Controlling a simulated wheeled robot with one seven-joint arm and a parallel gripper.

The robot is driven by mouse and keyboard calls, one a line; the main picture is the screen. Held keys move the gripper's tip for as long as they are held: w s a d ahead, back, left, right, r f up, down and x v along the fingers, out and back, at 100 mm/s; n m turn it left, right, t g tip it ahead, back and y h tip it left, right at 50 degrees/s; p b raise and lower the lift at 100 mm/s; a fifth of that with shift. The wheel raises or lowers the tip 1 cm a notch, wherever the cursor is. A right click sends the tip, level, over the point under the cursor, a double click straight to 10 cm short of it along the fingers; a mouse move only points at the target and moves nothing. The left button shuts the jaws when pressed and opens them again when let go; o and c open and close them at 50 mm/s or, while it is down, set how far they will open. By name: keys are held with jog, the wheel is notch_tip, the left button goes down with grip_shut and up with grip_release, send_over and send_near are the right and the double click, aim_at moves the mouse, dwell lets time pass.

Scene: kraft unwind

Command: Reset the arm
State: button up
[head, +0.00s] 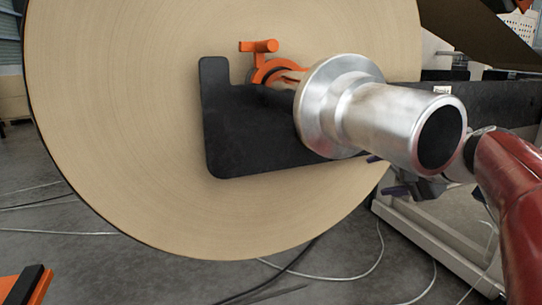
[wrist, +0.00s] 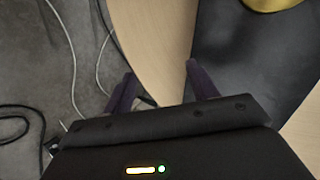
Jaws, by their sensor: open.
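My gripper (wrist: 161,70) is open, with its two dark purple fingers apart and nothing between them in the wrist view. In the head view my gripper (head: 384,175) shows low beside the kraft roll, partly hidden behind the silver metal cylinder (head: 385,115). My red arm (head: 510,195) reaches in from the right edge. The large tan kraft roll (head: 110,130) fills the left and middle. In the wrist view the roll (wrist: 150,35) lies beyond the fingers.
A black plate arm (head: 240,140) lies across the roll's face and carries the flanged cylinder and an orange clamp with a handle (head: 258,46). A pale machine base (head: 440,245) stands low right. Cables (head: 330,275) lie on the grey floor. An orange-and-black part (head: 25,285) is at lower left.

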jog(key=s+a+f+n+g+h, duration=0.2)
jog(key=s+a+f+n+g, duration=0.15)
jog(key=s+a+f, duration=0.55)
jog(key=s+f+n+h, duration=0.2)
jog(key=s+f+n, duration=0.1)
jog(key=s, duration=0.4)
jog(key=s+f+n+g+h+p, duration=0.1)
jog(key=s+f+n, duration=0.2)
jog(key=s+f, duration=0.3)
jog(key=shift+s+h, duration=0.4)
jog(key=shift+s, duration=0.8)
